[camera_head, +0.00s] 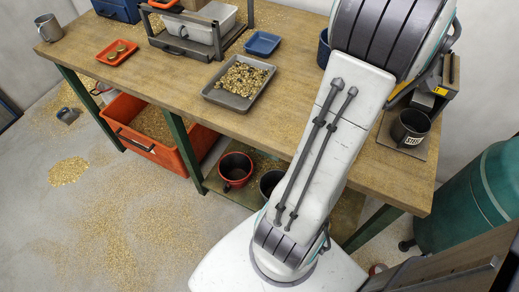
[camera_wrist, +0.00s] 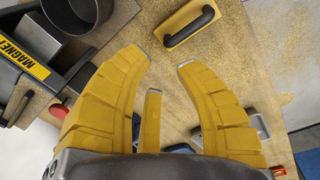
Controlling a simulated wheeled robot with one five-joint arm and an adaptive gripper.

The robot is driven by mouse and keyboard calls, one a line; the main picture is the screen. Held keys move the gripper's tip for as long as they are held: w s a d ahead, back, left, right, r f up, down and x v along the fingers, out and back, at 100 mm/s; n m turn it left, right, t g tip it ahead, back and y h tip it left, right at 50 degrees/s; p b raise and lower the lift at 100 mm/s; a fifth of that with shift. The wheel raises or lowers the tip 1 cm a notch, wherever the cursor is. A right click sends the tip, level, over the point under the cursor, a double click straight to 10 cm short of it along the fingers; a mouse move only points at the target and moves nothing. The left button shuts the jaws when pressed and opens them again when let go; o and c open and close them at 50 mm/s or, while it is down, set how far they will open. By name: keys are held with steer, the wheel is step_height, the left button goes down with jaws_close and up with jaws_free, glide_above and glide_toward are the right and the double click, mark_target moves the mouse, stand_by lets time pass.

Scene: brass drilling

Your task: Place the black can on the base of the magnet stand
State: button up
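A black can (camera_head: 408,128) with a pale "STEEL" label stands upright at the right end of the bench. It appears to rest on a flat brownish plate (camera_head: 386,131) in front of the magnet stand (camera_head: 441,84); my arm partly covers the stand. In the wrist view the stand's dark body bears a yellow "MAGNET" label (camera_wrist: 22,58), and a dark round can (camera_wrist: 75,45) is cut off at the top left. My gripper (camera_wrist: 164,60) has its yellow fingers spread, with nothing between them, right of the can. It is hidden by my arm in the head view.
A yellow block with a black handle (camera_wrist: 190,24) lies on the bench ahead of the fingers. A grey tray of chips (camera_head: 238,83), a blue tray (camera_head: 262,43) and a metal rack (camera_head: 190,48) are farther left. A green cylinder (camera_head: 475,200) stands right of the bench.

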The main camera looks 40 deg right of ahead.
steer(key=w+a+r+t, duration=0.1)
steer(key=w+a, duration=0.5)
steer(key=a, duration=0.3)
steer(key=w+a+r, duration=0.1)
steer(key=w+a, duration=0.6)
steer(key=a, duration=0.1)
steer(key=s+a+f+t, duration=0.1)
steer(key=a, duration=0.9)
steer(key=s+a+f+t+y, duration=0.1)
steer(key=s+a, duration=0.1)
steer(key=a, duration=0.8)
steer(key=shift+s+f, duration=0.15)
steer(key=shift+s, duration=0.05)
steer(key=shift+d+r+p, duration=0.2)
steer(key=shift+r+p, duration=0.15)
steer(key=shift+r, duration=0.05)
